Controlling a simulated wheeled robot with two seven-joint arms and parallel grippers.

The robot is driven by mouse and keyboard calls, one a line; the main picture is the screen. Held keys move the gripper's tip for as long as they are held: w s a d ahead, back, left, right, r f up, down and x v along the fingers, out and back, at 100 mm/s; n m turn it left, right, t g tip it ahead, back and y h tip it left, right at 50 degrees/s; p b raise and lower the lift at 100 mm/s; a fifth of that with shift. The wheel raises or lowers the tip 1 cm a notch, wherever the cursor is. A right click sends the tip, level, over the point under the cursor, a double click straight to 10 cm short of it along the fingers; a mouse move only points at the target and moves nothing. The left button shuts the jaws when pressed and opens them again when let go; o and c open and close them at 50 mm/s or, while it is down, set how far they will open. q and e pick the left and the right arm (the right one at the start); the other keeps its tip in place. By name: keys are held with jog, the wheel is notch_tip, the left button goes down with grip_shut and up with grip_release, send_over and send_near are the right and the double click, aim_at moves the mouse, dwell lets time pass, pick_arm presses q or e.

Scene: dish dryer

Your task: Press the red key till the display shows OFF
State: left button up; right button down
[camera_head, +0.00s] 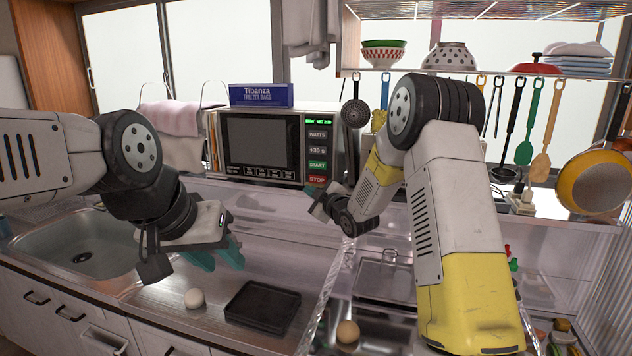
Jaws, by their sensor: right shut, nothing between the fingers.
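The microwave (262,150) stands against the back wall. Its control panel is on the right side of its front. The display (320,121) at the panel's top is lit with small green characters, too small to read surely. The red key (317,180), marked STOP, is at the panel's bottom, under the green START key (317,166). My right gripper (318,205) is shut and empty, just below and in front of the red key; I cannot tell whether it touches anything. My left gripper (219,257) is open and empty above the counter, its teal fingers apart.
A blue freezer bag box (262,95) lies on the microwave. A black tray (262,306) and a white egg-like object (194,298) are on the counter. A sink (75,250) is at left. Utensils hang at upper right.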

aim_at(315, 180)
jog(key=shift+w+d, duration=0.3)
jog(key=shift+w, duration=0.6)
jog(key=shift+w+d, duration=0.3)
jog(key=shift+w, duration=0.65)
jog(key=shift+w+d, duration=0.3)
jog(key=shift+w, duration=0.6)
jog(key=shift+w, duration=0.15)
jog(key=shift+w+d, duration=0.15)
jog(key=shift+w, duration=0.1)
jog(key=shift+w+d, duration=0.25)
jog(key=shift+w, duration=0.55)
dwell(0.7)
jog(key=shift+s, duration=0.15)
jog(key=shift+s+a, duration=0.2)
jog(key=shift+s, duration=0.35)
jog(key=shift+s+a, duration=0.2)
jog(key=shift+s, duration=0.3)
jog(key=shift+s+a, duration=0.25)
jog(key=shift+s, duration=0.55)
jog(key=shift+s+a, duration=0.25)
jog(key=shift+s, duration=0.55)
jog(key=shift+s+a, duration=0.25)
jog(key=shift+s, duration=0.55)
